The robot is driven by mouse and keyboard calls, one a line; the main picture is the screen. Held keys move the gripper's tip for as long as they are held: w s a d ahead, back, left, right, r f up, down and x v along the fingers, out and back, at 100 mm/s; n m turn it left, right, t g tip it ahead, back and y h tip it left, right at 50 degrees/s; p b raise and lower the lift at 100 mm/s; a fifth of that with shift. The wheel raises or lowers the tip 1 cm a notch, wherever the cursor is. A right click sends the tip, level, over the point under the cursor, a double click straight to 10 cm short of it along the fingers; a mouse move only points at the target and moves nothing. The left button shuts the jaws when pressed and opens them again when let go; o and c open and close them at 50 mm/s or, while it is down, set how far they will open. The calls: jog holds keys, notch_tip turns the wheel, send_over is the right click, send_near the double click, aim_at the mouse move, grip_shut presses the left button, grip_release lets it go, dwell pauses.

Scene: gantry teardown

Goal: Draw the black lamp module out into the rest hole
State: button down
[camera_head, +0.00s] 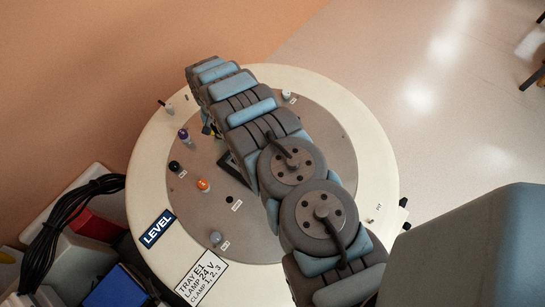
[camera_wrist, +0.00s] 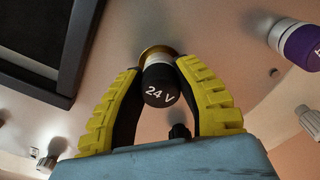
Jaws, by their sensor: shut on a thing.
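In the wrist view the black lamp module (camera_wrist: 161,88), marked "24 V", stands between the yellow fingers of my gripper (camera_wrist: 160,70). The fingers are shut on it. It has a pale band and a gold-coloured ring at its far end; I cannot tell how deep it sits.
A purple-topped module (camera_head: 184,135), also in the wrist view (camera_wrist: 300,45), stands close by. Another black-topped piece (camera_head: 174,166), an orange one (camera_head: 203,184) and a grey one (camera_head: 215,238) stand on the round table (camera_head: 150,205). A dark framed panel (camera_wrist: 40,45) lies near my gripper.

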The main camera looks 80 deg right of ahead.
jog(key=shift+s+a+r+p, duration=0.1)
jog(key=shift+r+p, duration=0.6)
jog(key=shift+r, duration=0.5)
jog(key=shift+r+p, duration=0.9)
jog(key=shift+r, duration=1.55)
jog(key=shift+w, duration=0.2)
